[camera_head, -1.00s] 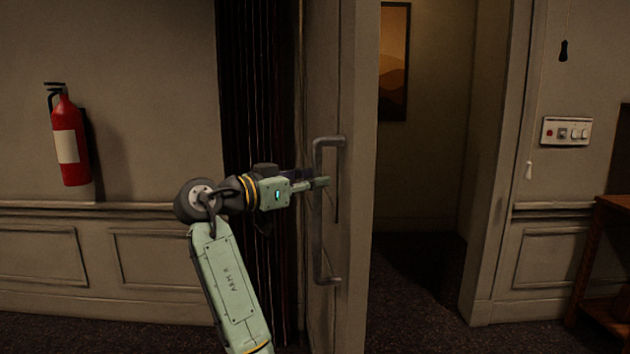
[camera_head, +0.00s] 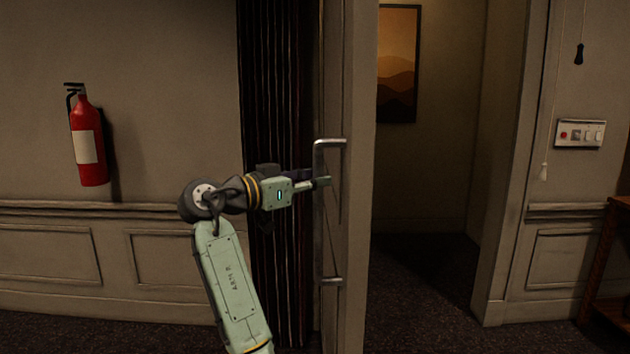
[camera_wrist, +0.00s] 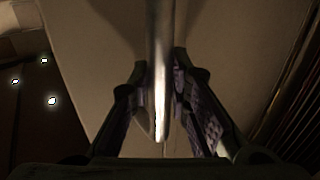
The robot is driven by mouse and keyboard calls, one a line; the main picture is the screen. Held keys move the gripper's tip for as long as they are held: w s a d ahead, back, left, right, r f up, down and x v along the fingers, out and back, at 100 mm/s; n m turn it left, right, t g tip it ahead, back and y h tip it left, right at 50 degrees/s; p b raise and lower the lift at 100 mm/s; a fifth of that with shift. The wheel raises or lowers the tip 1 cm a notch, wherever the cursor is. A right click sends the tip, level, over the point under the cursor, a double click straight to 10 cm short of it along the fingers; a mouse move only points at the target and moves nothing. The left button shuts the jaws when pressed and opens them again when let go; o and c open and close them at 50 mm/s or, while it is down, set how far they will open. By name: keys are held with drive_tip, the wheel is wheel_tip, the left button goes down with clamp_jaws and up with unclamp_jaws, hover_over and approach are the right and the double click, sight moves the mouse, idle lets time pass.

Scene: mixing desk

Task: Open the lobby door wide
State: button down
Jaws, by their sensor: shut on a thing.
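The lobby door (camera_head: 358,240) stands open, seen nearly edge-on, with the doorway to its right. Its long metal pull handle (camera_head: 318,235) stands upright on the door's left face. My gripper (camera_head: 322,182) is shut on the handle at its upper part. In the wrist view the handle bar (camera_wrist: 158,60) runs between the two fingers of my gripper (camera_wrist: 160,115), with the pale door face behind it. The fingers hide part of the bar.
A dark pleated curtain (camera_head: 275,100) hangs left of the door. A red fire extinguisher (camera_head: 88,140) is on the left wall. Through the doorway a framed picture (camera_head: 398,65) shows above dark floor. A switch panel (camera_head: 580,134) and wooden table (camera_head: 610,260) are at right.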

drive_tip(key=shift+w+a+r, duration=0.15)
drive_tip(key=shift+w+a, duration=0.1)
drive_tip(key=shift+a, duration=0.05)
drive_tip(key=c, duration=1.9)
unclamp_jaws()
drive_tip(key=shift+c, duration=0.2)
drive_tip(key=shift+o, duration=1.2)
drive_tip(key=shift+w+f, duration=0.2)
drive_tip(key=shift+o, duration=1.1)
drive_tip(key=shift+s, duration=0.1)
drive_tip(key=v, duration=1.2)
drive_tip(key=shift+s+d, duration=0.1)
drive_tip(key=shift+s, duration=0.05)
